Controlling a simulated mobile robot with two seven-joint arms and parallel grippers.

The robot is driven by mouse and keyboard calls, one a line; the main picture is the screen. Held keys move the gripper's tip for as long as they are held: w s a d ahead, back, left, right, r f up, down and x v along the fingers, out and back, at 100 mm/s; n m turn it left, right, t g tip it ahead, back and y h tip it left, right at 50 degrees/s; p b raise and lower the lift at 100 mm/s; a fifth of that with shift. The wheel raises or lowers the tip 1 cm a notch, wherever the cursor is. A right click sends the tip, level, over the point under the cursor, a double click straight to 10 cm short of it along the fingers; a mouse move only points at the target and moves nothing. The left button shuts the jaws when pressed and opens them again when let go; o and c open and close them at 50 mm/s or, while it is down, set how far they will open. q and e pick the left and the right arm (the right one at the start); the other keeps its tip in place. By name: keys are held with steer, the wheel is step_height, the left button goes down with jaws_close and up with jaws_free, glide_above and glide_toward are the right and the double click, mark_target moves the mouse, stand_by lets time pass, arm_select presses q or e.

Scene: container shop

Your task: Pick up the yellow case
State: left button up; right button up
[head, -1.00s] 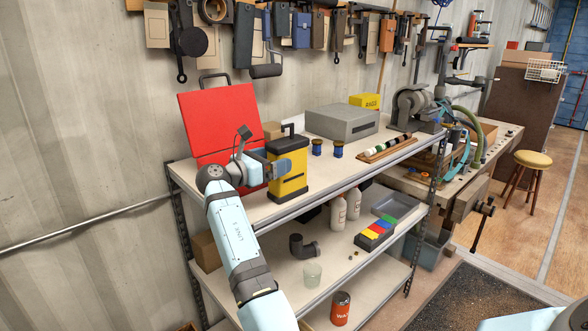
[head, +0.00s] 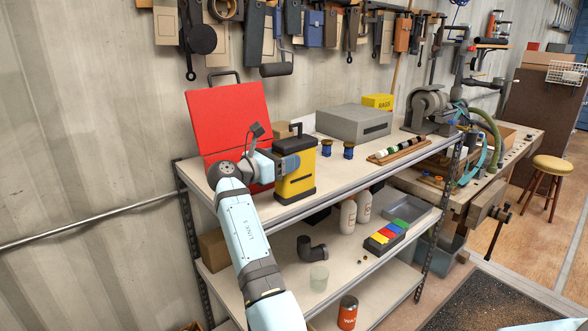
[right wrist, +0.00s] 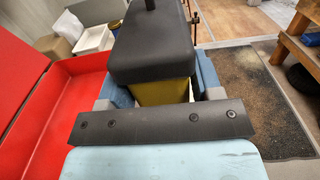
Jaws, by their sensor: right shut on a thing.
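The yellow case (head: 295,185) is a tall yellow box with a black lid, handle and base. It stands upright at the front of the top shelf, right of the red toolbox. It appears to rest on the shelf; I cannot see a clear gap under it. My right gripper (head: 289,163) comes from the left and is shut on the case's upper body, just below the lid. In the right wrist view, the case (right wrist: 165,90) sits between the two blue-grey fingers (right wrist: 165,85), its black lid on top. My left gripper is not in view.
An open red toolbox (head: 228,115) is close behind my wrist. Two blue spools (head: 337,150), a rack of rolls (head: 398,152) and a grey box (head: 353,120) stand to the right on the shelf (head: 345,170). Tools hang on the wall above.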

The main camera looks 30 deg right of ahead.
steer(key=shift+d+r, duration=0.1)
steer(key=shift+r, duration=0.45)
step_height(320, 180, up, 19)
steer(key=b, duration=0.2)
